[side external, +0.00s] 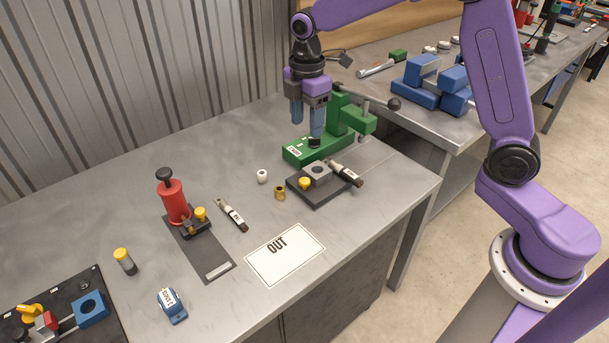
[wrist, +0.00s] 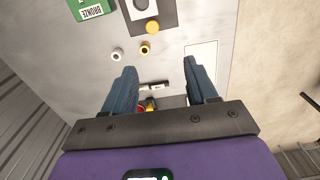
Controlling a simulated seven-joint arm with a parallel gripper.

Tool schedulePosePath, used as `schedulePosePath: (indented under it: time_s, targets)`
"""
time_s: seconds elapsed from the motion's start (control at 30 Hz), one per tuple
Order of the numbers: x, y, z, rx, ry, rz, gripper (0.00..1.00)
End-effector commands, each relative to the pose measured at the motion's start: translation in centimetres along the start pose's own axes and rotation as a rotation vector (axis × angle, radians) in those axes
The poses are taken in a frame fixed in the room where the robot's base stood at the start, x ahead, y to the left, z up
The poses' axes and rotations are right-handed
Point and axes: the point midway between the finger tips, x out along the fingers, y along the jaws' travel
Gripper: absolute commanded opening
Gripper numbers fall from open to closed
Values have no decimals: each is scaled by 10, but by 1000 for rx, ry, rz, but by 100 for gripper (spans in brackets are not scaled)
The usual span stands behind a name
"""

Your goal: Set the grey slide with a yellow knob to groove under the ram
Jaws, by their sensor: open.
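A grey block with a round hole (side external: 318,172) sits on a dark plate (side external: 322,198) in front of the green press (side external: 300,150). A yellow knob (side external: 304,183) is at its left front side; the knob also shows in the wrist view (wrist: 152,27). A second yellow knob (side external: 200,214) stands on a dark plate beside a red cylinder (side external: 173,203) with a black top. I cannot tell which knob belongs to the named slide. My gripper (side external: 307,124) is open and empty, above the table near the green press. Its fingers (wrist: 161,78) are apart in the wrist view.
A white ring (side external: 262,176) and a bronze ring (side external: 280,193) stand between the two dark plates. A marked tool (side external: 233,215) and the OUT card (side external: 284,253) lie in front. A blue block (side external: 172,305) is front left.

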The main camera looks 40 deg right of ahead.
Motion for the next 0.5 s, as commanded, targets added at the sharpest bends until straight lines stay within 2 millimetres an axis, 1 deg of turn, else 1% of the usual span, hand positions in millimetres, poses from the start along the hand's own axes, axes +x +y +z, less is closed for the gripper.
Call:
schedulePosePath:
  time_s: [0.03,0.1,0.27,0.37,0.5]
  targets:
    - [2,7,2,-7,-1,-2,57]
    - [4,13,5,-18,-1,-1,57]
    - [11,17,7,-26,-1,-3,57]
    - [23,16,7,-26,-2,-5,57]
    - [47,15,7,-26,-3,-7,57]
